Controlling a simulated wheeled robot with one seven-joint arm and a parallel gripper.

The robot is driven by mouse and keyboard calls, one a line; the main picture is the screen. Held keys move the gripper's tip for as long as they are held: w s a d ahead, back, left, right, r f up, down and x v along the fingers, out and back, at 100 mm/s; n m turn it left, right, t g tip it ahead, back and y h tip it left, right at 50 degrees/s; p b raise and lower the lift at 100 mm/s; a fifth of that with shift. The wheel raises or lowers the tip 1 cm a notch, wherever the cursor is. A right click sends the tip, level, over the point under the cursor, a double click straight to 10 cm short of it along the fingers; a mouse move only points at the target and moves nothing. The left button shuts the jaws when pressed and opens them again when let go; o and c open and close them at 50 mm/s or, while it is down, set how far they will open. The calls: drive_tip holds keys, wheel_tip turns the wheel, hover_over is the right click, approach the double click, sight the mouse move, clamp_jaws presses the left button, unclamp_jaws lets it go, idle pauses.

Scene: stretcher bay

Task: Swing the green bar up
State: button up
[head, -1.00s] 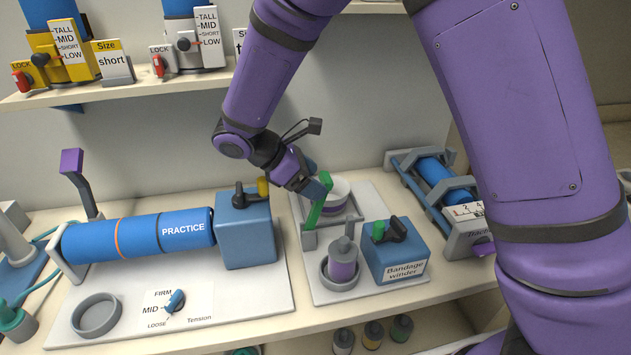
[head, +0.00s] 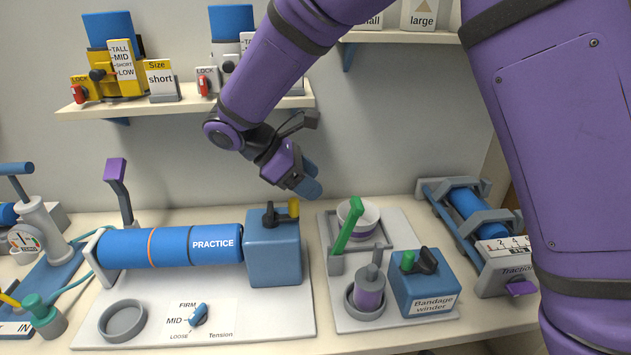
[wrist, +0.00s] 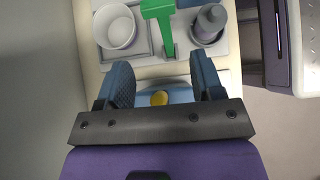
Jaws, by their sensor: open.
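The green bar (head: 347,225) stands tilted up and to the right from a grey bracket on the bandage winder board (head: 400,318). In the wrist view its wide green end (wrist: 157,9) lies ahead of the fingers, near the top edge. My gripper (head: 312,180) is open and empty, above and to the left of the bar and apart from it. In the wrist view the blue fingers (wrist: 161,72) are spread, with nothing between their tips but the board's edge and the table.
A white bowl (head: 352,209) sits behind the bar. A purple bottle (head: 369,291) and the blue Bandage winder box (head: 424,289) stand in front and right. A blue box (head: 272,262) with a yellow-tipped lever is below my gripper. Shelves hang above.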

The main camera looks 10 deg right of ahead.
drive_tip(key=d+r, duration=0.1)
drive_tip(key=d+r+m, duration=0.1)
drive_tip(key=d, duration=0.1)
drive_tip(key=d+r+m+y, duration=0.1)
drive_tip(key=shift+s+d+r, duration=0.25)
drive_tip(key=shift+s+r, duration=0.05)
drive_tip(key=shift+s, duration=0.1)
clamp_jaws()
drive_tip(key=s+d+r+m+y, duration=0.3)
drive_tip(key=s+d+r+m, duration=0.15)
drive_tip(key=d, duration=0.35)
drive_tip(key=s+d+r+m+y, duration=0.3)
drive_tip(key=s+d+r+m, duration=0.15)
drive_tip(key=d, duration=0.25)
drive_tip(key=s+d+m+t+y, duration=0.3)
drive_tip(key=s+d+m+y, duration=0.15)
drive_tip(key=s+m, duration=0.4)
drive_tip(key=w+d+f+m+g+y, duration=0.3)
drive_tip(key=w+f+m+y, duration=0.7)
drive_tip(key=w+f+m, duration=0.75)
drive_tip(key=w+a+f+n, duration=0.1)
drive_tip(key=a, duration=1.2)
drive_tip(key=shift+w+f, duration=0.2)
drive_tip(key=shift+w, duration=0.15)
